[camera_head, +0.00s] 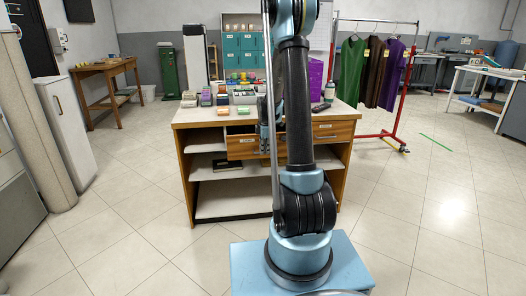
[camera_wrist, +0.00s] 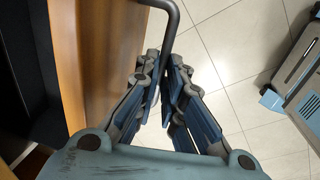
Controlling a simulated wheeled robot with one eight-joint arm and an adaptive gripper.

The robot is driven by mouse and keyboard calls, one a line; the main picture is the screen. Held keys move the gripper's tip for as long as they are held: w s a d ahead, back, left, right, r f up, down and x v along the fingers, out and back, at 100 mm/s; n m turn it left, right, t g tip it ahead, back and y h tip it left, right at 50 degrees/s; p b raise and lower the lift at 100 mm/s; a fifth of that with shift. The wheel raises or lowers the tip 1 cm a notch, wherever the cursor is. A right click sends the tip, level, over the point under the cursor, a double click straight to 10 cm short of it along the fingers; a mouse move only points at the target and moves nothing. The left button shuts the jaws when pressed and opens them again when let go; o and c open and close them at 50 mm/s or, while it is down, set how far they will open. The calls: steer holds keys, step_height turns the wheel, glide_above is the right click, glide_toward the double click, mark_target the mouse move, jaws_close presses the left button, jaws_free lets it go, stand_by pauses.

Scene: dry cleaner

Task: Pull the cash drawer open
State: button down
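The wooden counter (camera_head: 184,119) carries two drawers below its top. The left drawer (camera_head: 241,148) has a small label, too small to read, and its front stands forward of and lower in view than the right drawer (camera_head: 344,130). In the wrist view the wooden drawer front (camera_wrist: 110,50) has a dark space behind it, so it appears partly open. Its dark bar handle (camera_wrist: 170,22) runs between the fingertips of my gripper (camera_wrist: 162,82), which look closed around it.
Small coloured boxes (camera_head: 206,99) and a purple box (camera_head: 315,80) stand on the counter. Open shelves (camera_head: 235,203) lie below the drawers. A red-legged garment rack (camera_head: 396,100) stands at the right.

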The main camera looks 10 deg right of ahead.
steer(key=shift+s, duration=0.1)
steer(key=s, duration=1.2)
steer(key=shift+s, duration=0.35)
steer(key=c, duration=1.7)
jaws_free()
step_height(320, 180, up, 12)
steer(key=s, duration=0.2)
steer(key=shift+f, duration=0.15)
